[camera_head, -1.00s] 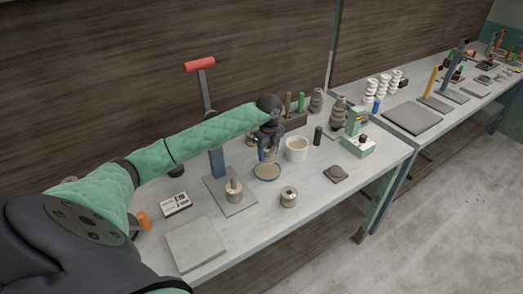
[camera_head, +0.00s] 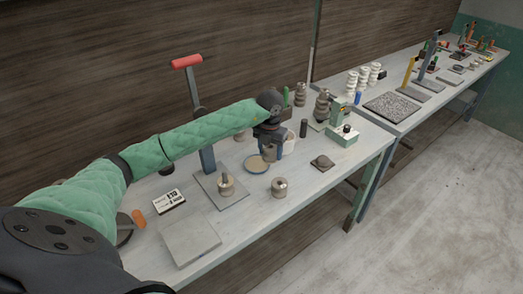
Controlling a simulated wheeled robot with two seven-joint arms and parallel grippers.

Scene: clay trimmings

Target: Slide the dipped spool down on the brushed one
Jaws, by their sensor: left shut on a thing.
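My left gripper (camera_head: 270,146) is shut on a small brown-grey spool (camera_head: 269,154), held above the bench at the right edge of a shallow round dish (camera_head: 257,166). The fingers hide part of this spool. A second spool (camera_head: 226,188) sits on a square plate at the foot of the lever press, with a post standing up from it. A third spool (camera_head: 279,188) stands alone on the bench, in front of the dish. I cannot tell from its surface which spool is brushed. My right gripper is not in view.
A cream mug (camera_head: 289,142) stands just behind my left gripper. The red-handled press (camera_head: 207,150) rises to the left. A flat grey slab (camera_head: 190,241), a white label box (camera_head: 169,201) and a dark lump (camera_head: 322,163) lie on the bench. The front middle is clear.

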